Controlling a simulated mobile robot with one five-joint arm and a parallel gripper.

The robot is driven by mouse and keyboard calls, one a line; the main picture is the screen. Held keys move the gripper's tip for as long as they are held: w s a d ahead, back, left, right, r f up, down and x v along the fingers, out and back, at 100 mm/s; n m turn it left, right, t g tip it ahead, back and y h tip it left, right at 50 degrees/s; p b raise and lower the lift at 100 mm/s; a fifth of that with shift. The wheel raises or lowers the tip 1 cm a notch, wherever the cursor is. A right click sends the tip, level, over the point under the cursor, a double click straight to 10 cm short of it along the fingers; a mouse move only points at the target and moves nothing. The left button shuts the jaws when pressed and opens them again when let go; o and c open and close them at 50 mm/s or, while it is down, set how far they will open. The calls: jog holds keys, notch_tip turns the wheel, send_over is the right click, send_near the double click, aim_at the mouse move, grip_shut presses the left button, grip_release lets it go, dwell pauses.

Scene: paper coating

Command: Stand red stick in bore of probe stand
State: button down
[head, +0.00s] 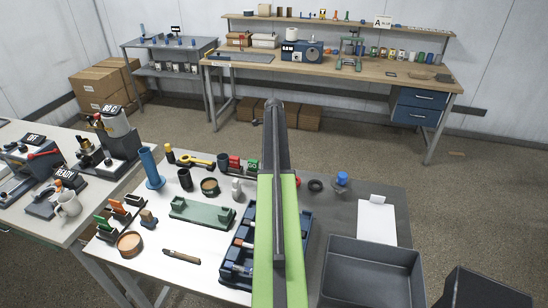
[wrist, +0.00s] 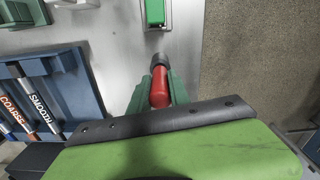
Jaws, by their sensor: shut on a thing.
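A red stick (wrist: 160,90) with a dark end shows in the wrist view. My gripper (wrist: 159,80) is shut on it, with a green finger on each side and the dark end reaching past the fingertips. The stick is over the table, near its edge. In the head view my own arm hides the gripper and the stick. I cannot tell for sure which thing is the probe stand, and no bore shows clearly. A blue tube on a round base (head: 152,168) stands at the table's far left.
A blue tray (wrist: 50,85) with labelled sticks lies left of my gripper in the wrist view. A green block (wrist: 155,12) stands ahead of the stick. A green fixture (head: 203,209) lies mid-table. A grey bin (head: 372,270) is at the right. Floor (wrist: 255,60) lies beyond the edge.

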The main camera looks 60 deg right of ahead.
jog(key=shift+f+b, duration=0.4)
jog(key=shift+f, duration=0.1)
jog(key=c, duration=1.1)
grip_release()
jog(key=shift+c, duration=0.2)
jog(key=shift+r, duration=0.1)
notch_tip(320, 180, up, 17)
jog(key=p, duration=1.7)
jog(key=shift+r, duration=0.15)
